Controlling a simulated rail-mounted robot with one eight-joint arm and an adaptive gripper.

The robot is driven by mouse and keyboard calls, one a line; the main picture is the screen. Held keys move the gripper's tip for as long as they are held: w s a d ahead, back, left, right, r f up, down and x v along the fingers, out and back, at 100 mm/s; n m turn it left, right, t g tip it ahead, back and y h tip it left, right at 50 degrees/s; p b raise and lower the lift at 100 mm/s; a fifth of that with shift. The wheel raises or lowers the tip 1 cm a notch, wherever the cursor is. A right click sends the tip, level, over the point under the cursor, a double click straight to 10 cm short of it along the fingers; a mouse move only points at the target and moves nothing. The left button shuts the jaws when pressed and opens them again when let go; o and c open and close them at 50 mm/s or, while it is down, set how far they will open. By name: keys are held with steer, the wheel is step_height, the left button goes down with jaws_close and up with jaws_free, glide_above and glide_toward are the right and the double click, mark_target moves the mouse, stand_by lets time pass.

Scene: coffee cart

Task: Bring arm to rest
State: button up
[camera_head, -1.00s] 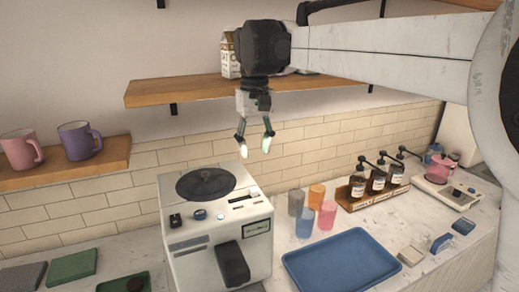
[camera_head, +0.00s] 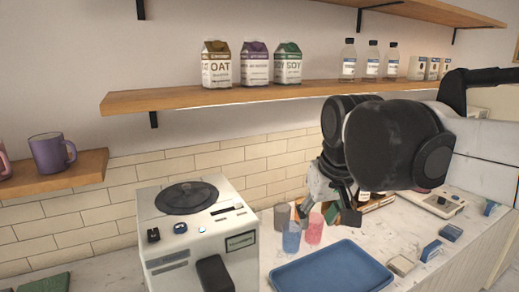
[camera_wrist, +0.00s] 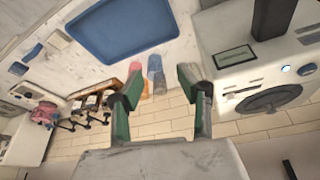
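My arm reaches in from the right in the head view, with its dark wrist joints in front of the counter's back wall. My gripper (camera_head: 328,213) hangs below the wrist, pointing down over the counter near the coloured cups. In the wrist view my gripper (camera_wrist: 158,78) shows two green-and-grey fingers spread apart, with nothing between them. The gripper is open and empty. The arm hides part of the bottle rack and the counter behind it.
A white coffee machine (camera_head: 200,235) stands left of the gripper. Blue and pink cups (camera_head: 291,237) (camera_head: 314,229) stand beneath it, behind a blue tray (camera_head: 332,269). A wooden shelf (camera_head: 180,98) with cartons and bottles runs above. A purple mug (camera_head: 52,152) sits on the left shelf.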

steer(key=s+d+f+m+t+b, duration=0.1)
steer(key=s+d+f, duration=0.3)
steer(key=s+f, duration=0.2)
steer(key=s+d+f+m+t+b, duration=0.1)
steer(key=s+d+f+t+b, duration=0.1)
steer(key=s+d+f, duration=0.2)
step_height(320, 180, down, 4)
steer(key=shift+s+f+h, duration=0.1)
steer(key=shift+s+h, duration=0.2)
steer(key=shift+s, duration=0.7)
steer(key=shift+o, duration=0.4)
stand_by(2.1)
